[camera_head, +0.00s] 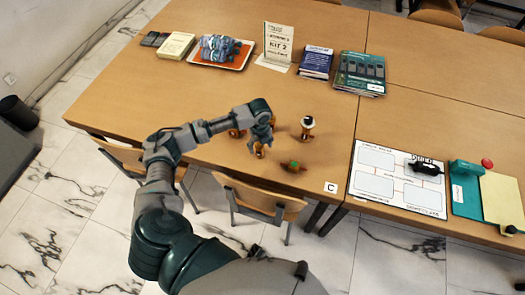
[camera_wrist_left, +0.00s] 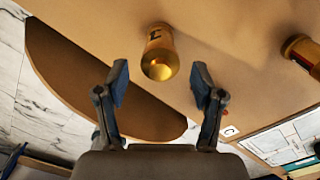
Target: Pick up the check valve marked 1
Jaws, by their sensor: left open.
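A brass, cylindrical fitting (camera_wrist_left: 159,55) stands on the table between and just beyond the fingertips of my left gripper (camera_wrist_left: 161,85) in the left wrist view. A dark mark shows on its side, but I cannot read it. The gripper is open, with a finger on each side and neither visibly touching the brass. In the head view my left gripper (camera_head: 262,138) is over the near part of the table, and the brass fitting (camera_head: 259,151) shows just below it. A second brass piece (camera_wrist_left: 302,52) with a dark and red part is at the right edge of the wrist view.
A fitting with a white and black top (camera_head: 307,124) and a low one with a green top (camera_head: 292,166) stand to the right. Another brass piece (camera_head: 236,132) is partly behind my arm.

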